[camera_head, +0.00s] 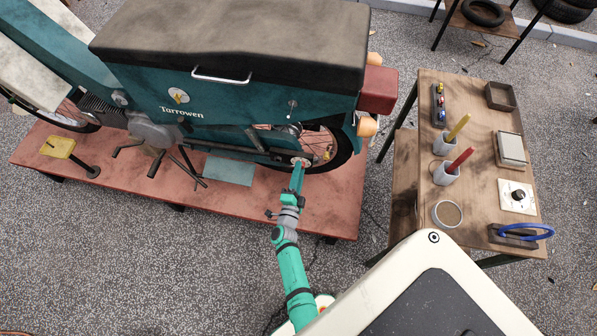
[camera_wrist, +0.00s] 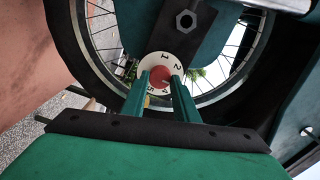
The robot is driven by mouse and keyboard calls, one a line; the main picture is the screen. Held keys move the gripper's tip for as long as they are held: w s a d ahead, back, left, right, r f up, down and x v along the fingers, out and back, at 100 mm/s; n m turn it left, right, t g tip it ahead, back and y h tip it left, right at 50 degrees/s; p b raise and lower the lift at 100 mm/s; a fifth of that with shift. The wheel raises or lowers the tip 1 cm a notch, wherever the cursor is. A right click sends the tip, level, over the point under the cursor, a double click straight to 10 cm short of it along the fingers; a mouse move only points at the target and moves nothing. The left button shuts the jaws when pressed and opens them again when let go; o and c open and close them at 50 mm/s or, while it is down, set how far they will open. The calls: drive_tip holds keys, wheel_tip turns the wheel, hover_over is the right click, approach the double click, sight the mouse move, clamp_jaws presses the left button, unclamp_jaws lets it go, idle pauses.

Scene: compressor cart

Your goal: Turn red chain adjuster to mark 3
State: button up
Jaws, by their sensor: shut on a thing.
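The red chain adjuster (camera_wrist: 157,75) is a round red knob in the middle of a white numbered dial (camera_wrist: 170,60) at the motorcycle's rear wheel. Marks 1 and 2 show at the dial's top and right, and figures at its lower edge are partly covered. Mark 3 is not clearly visible, and I cannot tell which mark the knob points at. My gripper (camera_wrist: 160,78) is shut on the red knob, one finger on each side. In the head view my gripper (camera_head: 299,166) reaches the dial by the rear wheel.
The teal motorcycle (camera_head: 230,110) stands on a red platform (camera_head: 270,205). A dark tyre (camera_wrist: 75,60) and spokes surround the dial closely. At right, a wooden table (camera_head: 480,150) holds cups, boxes and a small dial. Grey floor lies free in front of the platform.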

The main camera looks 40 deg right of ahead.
idle(0.4)
drive_tip(key=o, duration=1.1)
drive_tip(key=shift+r, duration=0.1)
drive_tip(key=shift+c, duration=0.2)
drive_tip(key=shift+s+d, duration=0.1)
drive_tip(key=shift+d, duration=0.05)
drive_tip(key=v, duration=1.1)
drive_tip(key=shift+d, duration=0.1)
